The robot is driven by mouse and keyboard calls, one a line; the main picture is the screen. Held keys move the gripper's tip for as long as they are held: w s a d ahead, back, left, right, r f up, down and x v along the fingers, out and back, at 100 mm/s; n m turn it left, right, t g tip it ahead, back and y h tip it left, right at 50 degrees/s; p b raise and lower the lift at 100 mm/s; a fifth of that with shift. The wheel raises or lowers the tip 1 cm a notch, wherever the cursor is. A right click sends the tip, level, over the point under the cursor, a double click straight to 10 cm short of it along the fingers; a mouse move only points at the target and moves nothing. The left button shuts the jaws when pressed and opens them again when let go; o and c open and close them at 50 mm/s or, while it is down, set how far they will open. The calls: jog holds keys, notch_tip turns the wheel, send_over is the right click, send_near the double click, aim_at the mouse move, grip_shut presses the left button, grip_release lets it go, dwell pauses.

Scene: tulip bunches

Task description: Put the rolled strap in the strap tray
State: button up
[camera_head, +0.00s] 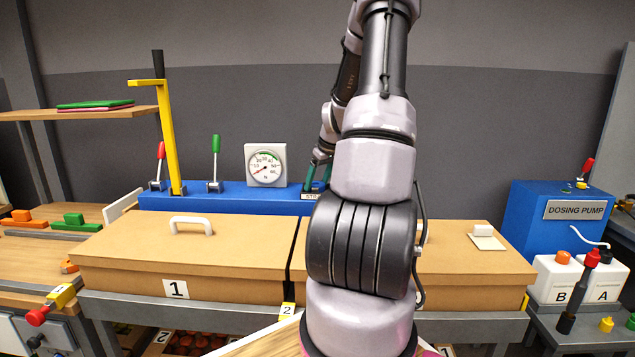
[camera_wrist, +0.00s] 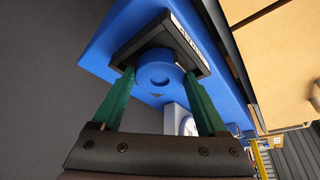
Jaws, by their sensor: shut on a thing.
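The rolled strap is a blue round coil (camera_wrist: 160,68) with a hole in its middle, seen in the wrist view. My gripper (camera_wrist: 160,80) has green fingers, one on each side of the coil, and is shut on it. The black strap tray (camera_wrist: 128,52) is right behind the coil, with a partly readable label on its edge. I cannot tell whether the coil touches the tray floor. In the head view my gripper (camera_head: 317,172) is mostly hidden behind my arm, just above the tray's label (camera_head: 311,196). The coil is hidden there.
The tray is on a blue bench unit (camera_head: 240,203) with levers and a gauge (camera_head: 265,165). Two lidded boxes, one marked 1 (camera_head: 190,255), stand in front. A yellow post (camera_head: 168,140) rises at left; a dosing pump (camera_head: 560,225) stands at right.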

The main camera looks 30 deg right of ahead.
jog(key=shift+f, duration=0.1)
jog(key=o, duration=1.2)
jog(key=a+v, duration=0.1)
jog(key=v, duration=1.1)
jog(key=s+a+r+m, duration=0.1)
jog(key=s+a+r, duration=0.3)
jog(key=a, duration=0.5)
jog(key=s+a+r+m, duration=0.1)
jog(key=s+a+r, duration=0.1)
jog(key=a+r, duration=0.5)
jog(key=s+a+r+m+t, duration=0.1)
jog(key=s+a, duration=0.3)
jog(key=s+a+r+m+y, duration=0.1)
jog(key=s+a, duration=0.3)
jog(key=s, duration=0.1)
jog(key=s+a+m+t, duration=0.1)
jog(key=s+a, duration=0.3)
jog(key=shift+s+a+r+m+t+y, duration=0.2)
jog(key=shift+r+m+t+y, duration=0.1)
jog(key=shift+r+m, duration=0.1)
